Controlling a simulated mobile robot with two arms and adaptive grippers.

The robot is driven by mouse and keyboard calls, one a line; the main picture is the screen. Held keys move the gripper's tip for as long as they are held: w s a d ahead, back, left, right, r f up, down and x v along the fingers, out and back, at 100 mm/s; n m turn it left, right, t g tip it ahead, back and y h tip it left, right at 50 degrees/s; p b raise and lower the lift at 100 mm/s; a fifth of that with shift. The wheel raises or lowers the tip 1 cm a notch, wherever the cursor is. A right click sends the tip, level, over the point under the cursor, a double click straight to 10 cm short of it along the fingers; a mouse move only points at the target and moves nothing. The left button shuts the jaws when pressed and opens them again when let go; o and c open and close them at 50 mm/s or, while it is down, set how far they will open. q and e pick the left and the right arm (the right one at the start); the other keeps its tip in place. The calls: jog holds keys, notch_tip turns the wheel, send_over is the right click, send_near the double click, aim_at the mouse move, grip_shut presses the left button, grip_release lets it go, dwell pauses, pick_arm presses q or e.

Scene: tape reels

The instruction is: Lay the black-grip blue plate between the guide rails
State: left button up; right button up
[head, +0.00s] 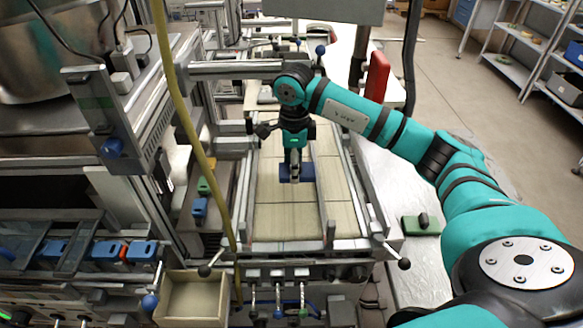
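The blue plate (308,172) is over the pale tiled bed, between the left guide rail (243,195) and the right guide rail (325,195). It is close to the bed surface; I cannot tell whether it touches. My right gripper (295,172) points down at the middle of the plate, and its fingers hide the plate's grip. Whether the fingers are closed on the grip does not show. My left gripper is not in view.
A green plate with a dark grip (422,224) lies on the silvery surface to the right. An open beige box (193,298) stands at the front left. A yellow hose (190,115) hangs across the left side. The front part of the bed (282,222) is clear.

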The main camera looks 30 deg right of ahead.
aim_at(295, 194)
jog(key=f, duration=0.1)
jog(key=f+p, duration=0.1)
jog(key=f, duration=0.1)
jog(key=shift+s+f, duration=0.2)
jog(key=shift+s, duration=0.15)
notch_tip(295, 194, down, 2)
jog(key=shift+w+f+p, duration=0.15)
jog(key=shift+f+p, duration=0.1)
jog(key=shift+p, duration=0.2)
jog(key=shift+f, duration=0.15)
jog(key=shift+f+b, duration=0.3)
jog(key=shift+b, duration=0.05)
jog(key=o, duration=1.2)
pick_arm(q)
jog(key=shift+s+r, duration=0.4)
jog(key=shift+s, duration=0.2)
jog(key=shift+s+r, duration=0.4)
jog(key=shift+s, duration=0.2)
